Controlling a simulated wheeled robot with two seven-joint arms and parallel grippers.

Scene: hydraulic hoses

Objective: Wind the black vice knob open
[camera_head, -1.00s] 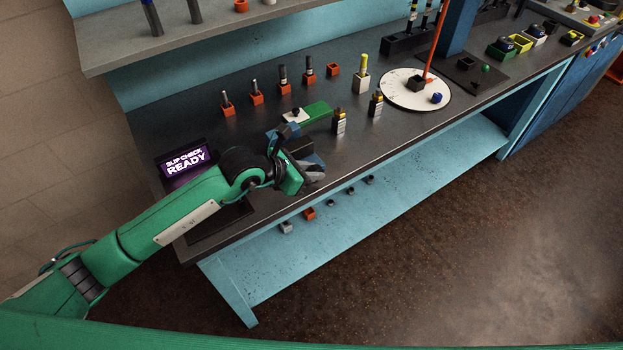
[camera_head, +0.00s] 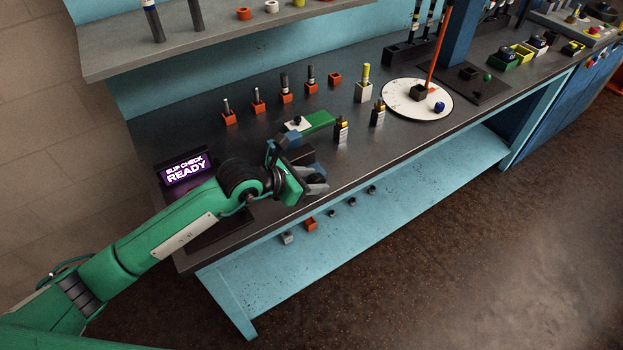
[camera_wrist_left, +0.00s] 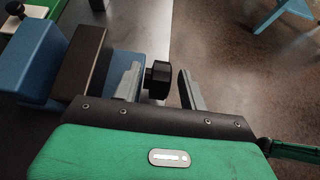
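My left gripper (camera_wrist_left: 159,85) is open, with one finger on each side of the knob and a narrow gap visible on both sides. In the head view my left gripper (camera_head: 316,181) is at the front bench edge beside the vice (camera_head: 299,155), and it hides the knob. My right gripper is not in view.
A green block (camera_head: 320,122) lies behind the vice. Two dark, gold-topped fittings (camera_head: 341,130) stand to its right. A row of orange holders (camera_head: 257,108) is behind, and a display reading "SLIP CHECK READY" (camera_head: 186,169) is at left. A lower shelf (camera_head: 400,180) runs below.

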